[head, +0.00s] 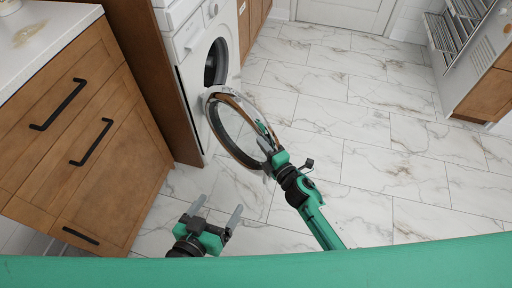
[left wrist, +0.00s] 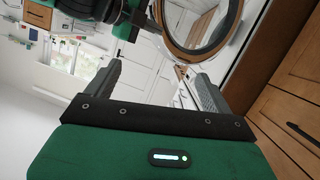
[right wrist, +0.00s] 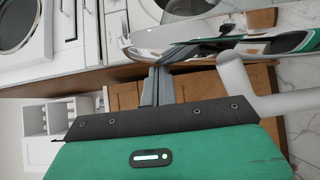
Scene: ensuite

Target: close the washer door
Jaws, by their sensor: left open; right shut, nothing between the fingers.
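The white washer (head: 190,62) stands at the upper left in the head view, its dark drum opening partly visible. Its round door (head: 214,118), with a shiny rim, stands open out over the floor. The door also shows in the left wrist view (left wrist: 171,45) and nearly edge-on in the right wrist view (right wrist: 150,42). My right gripper (head: 267,150) is shut and empty at the door's near right edge; I cannot tell whether it touches. My left gripper (head: 216,209) is open and empty, lower in the picture than the door and apart from it.
A wooden cabinet (head: 90,140) with black handles and a white countertop (head: 45,30) stands left of the washer. The marble-tiled floor (head: 370,150) is clear to the right. A white rack unit (head: 470,50) stands at the upper right, and a white door (head: 345,12) is at the back.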

